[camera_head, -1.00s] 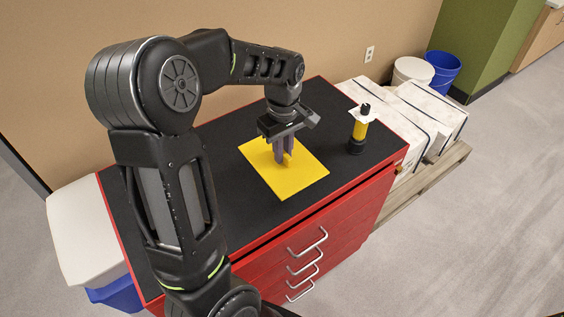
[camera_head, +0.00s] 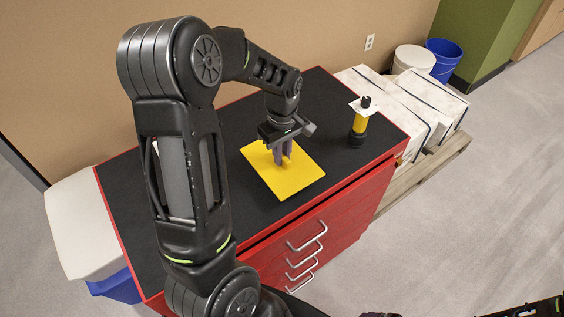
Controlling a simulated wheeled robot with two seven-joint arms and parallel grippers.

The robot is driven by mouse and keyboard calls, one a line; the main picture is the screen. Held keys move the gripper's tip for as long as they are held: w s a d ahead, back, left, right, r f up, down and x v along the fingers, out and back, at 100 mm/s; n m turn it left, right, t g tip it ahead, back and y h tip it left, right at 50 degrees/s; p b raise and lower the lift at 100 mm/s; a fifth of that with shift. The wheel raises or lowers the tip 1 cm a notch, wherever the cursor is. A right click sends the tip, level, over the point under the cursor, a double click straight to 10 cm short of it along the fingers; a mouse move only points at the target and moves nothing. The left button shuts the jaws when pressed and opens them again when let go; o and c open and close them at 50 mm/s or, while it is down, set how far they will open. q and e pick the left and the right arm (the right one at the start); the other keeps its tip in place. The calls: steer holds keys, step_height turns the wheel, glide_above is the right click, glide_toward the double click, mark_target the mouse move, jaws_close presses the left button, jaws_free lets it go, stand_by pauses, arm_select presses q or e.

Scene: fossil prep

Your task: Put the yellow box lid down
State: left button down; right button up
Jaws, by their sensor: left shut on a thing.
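The yellow box lid (camera_head: 296,183) is a flat yellow square, lying level at the black top of the red cabinet (camera_head: 215,125). I cannot tell whether it touches the top or hangs just above it. My left gripper (camera_head: 283,160) points down over the lid's middle and is shut on it, probably by a grip on its upper side that the fingers hide. My right gripper is not in view; only dark arm parts show at the bottom right edge.
A yellow and black bottle-like tool (camera_head: 360,123) with a white collar stands right of the lid. White boxes (camera_head: 425,100) on a pallet, a white bin (camera_head: 414,58) and a blue bin (camera_head: 445,62) are beyond the cabinet. The black top left of the lid is bare.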

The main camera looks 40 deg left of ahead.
arm_select(q)
step_height(320, 180, down, 3)
steer(key=shift+s+r, duration=0.1)
steer(key=shift+f, duration=0.5)
steer(key=c, duration=1.4)
jaws_free()
steer(key=shift+f, duration=0.1)
